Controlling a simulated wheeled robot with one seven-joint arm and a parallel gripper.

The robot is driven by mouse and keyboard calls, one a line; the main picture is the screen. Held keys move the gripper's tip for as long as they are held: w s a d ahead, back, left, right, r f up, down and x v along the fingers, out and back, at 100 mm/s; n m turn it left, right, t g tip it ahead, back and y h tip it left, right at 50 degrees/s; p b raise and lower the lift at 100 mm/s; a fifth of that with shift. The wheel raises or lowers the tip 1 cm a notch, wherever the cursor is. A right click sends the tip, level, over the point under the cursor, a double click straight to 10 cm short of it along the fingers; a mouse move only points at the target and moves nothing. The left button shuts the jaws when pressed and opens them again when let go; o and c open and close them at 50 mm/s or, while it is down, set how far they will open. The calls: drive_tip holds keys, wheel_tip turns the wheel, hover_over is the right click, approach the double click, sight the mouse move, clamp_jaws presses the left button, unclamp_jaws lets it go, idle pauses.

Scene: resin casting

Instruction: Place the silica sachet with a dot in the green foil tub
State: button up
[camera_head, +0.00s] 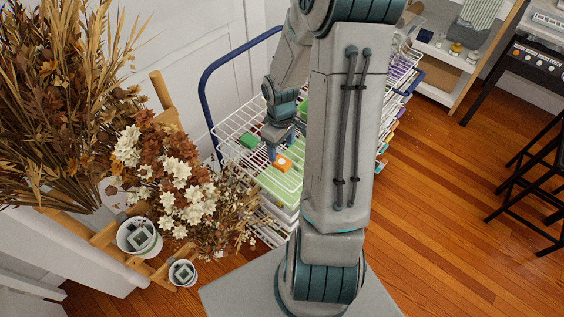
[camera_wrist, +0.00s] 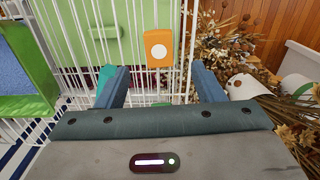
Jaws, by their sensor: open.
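An orange packet with a white dot (camera_wrist: 158,50), which looks like the sachet, lies at the edge of the cart's wire shelf. It also shows in the head view (camera_head: 283,163), just right of my gripper. My gripper (camera_head: 272,156) is open and empty over the shelf. In the wrist view my fingers (camera_wrist: 159,72) are apart, with the packet ahead of the gap between them. A small green item (camera_head: 248,141) sits left of my gripper in the head view. I cannot tell whether it is the foil tub. My arm hides much of the shelf.
The white wire cart (camera_head: 228,133) has a blue handle (camera_head: 203,95) and light green surfaces (camera_head: 281,186) below the wires. Dried flowers (camera_head: 175,190) stand close on its left. Wooden floor (camera_head: 440,200) is open at right, with black stools (camera_head: 535,170) beyond.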

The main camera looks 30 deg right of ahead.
sight(281, 161)
drive_tip(key=shift+f+p, duration=0.45)
drive_tip(key=shift+f, duration=2.9)
drive_tip(key=shift+d, duration=0.1)
drive_tip(key=c, duration=1.1)
drive_tip(key=shift+c, duration=0.2)
drive_tip(key=shift+r, duration=0.15)
